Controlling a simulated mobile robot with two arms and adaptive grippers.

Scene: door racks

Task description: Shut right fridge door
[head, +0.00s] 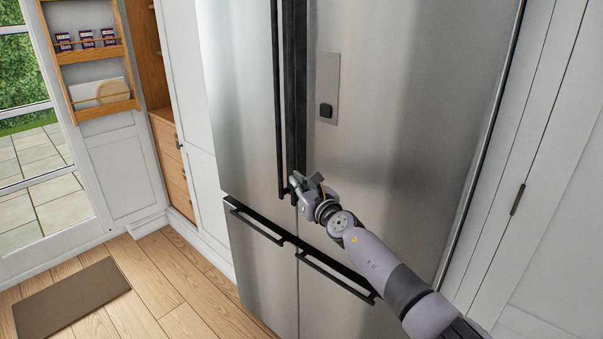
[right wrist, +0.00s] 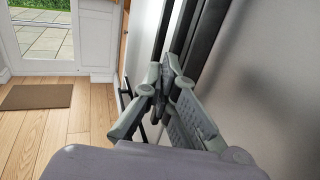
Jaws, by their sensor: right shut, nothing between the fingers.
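The right fridge door (head: 400,100) is a tall stainless steel panel with a small grey plate and a black square on it. It looks about flush with the left fridge door (head: 240,100); I cannot tell whether a small gap is left. Two dark vertical handles (head: 281,95) run side by side at the middle seam. My right gripper (head: 297,186) is shut and empty at the lower end of these handles. In the right wrist view its fingers (right wrist: 166,80) meet beside the dark handle bars; I cannot tell whether they touch. My left gripper is not in view.
Lower drawers with dark horizontal handles (head: 335,275) lie below the doors. A brown mat (head: 70,297) lies on the wooden floor, which is otherwise clear. White panels (head: 540,190) flank the fridge at right.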

